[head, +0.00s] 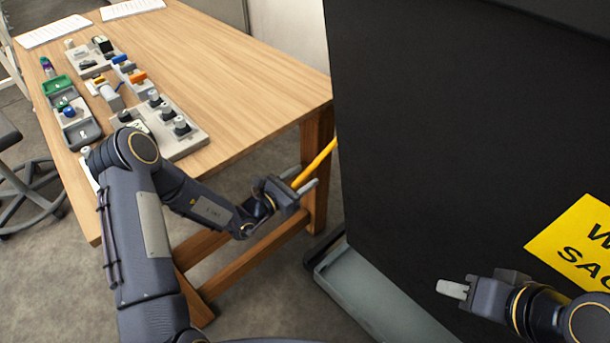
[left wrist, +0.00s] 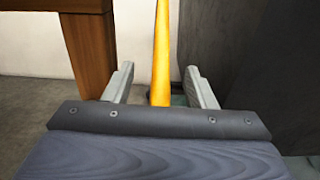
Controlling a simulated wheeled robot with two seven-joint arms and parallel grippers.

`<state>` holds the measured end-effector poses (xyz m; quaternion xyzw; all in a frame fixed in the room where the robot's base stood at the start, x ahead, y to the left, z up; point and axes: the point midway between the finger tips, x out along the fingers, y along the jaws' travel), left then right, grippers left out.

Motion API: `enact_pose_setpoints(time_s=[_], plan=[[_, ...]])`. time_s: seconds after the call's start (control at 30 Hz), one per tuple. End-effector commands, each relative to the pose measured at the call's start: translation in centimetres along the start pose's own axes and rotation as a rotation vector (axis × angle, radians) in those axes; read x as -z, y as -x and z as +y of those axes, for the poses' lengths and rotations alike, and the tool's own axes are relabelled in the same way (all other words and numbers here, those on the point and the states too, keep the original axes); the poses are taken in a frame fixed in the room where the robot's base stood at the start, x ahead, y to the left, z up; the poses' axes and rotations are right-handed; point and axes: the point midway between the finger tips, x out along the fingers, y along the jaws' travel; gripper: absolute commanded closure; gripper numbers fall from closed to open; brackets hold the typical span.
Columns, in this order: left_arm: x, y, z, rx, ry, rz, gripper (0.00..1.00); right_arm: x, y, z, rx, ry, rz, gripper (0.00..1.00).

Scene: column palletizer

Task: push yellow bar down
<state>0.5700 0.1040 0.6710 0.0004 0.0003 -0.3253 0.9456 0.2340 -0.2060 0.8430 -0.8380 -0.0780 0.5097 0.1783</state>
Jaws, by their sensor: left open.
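The yellow bar (head: 318,162) is thin and slanted, beside the left side of the large black panel. Its upper end goes out of sight at the panel's edge in the head view. My left gripper (head: 306,182) is open at the bar's lower visible part. In the left wrist view the yellow bar (left wrist: 161,50) runs up between the two open fingers of my left gripper (left wrist: 160,75), with a gap on each side. My right gripper (head: 452,289) is in front of the black panel, apart from the bar; its finger opening cannot be made out.
The black panel (head: 430,130) with a yellow sign (head: 575,240) fills the right side, above a grey base (head: 365,295). A wooden table (head: 230,80) with several small parts stands at the left. Its leg (head: 318,130) is close to my left gripper.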

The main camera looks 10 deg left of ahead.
Motion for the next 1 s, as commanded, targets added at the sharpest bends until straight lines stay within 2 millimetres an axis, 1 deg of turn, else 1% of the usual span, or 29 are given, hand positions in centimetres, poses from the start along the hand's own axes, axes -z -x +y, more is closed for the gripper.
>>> enact_pose_setpoints(time_s=[0.1,0.8,0.9,1.0], plan=[[-0.1,1.6,0.0,-0.002,0.002,0.002,0.49,0.2,0.3,-0.1,0.000,0.000,0.000,0.64],[0.0,10.0,0.1,-0.003,0.001,0.002,0.49,0.5,1.0,-0.5,0.000,0.000,0.000,0.64],[0.0,10.9,0.0,-0.002,0.000,0.000,0.49,0.5,1.0,-0.5,0.000,0.000,0.000,0.64],[-0.1,11.4,0.0,-0.001,0.001,-0.001,0.49,0.5,1.0,-0.5,0.000,0.000,0.000,0.64]])
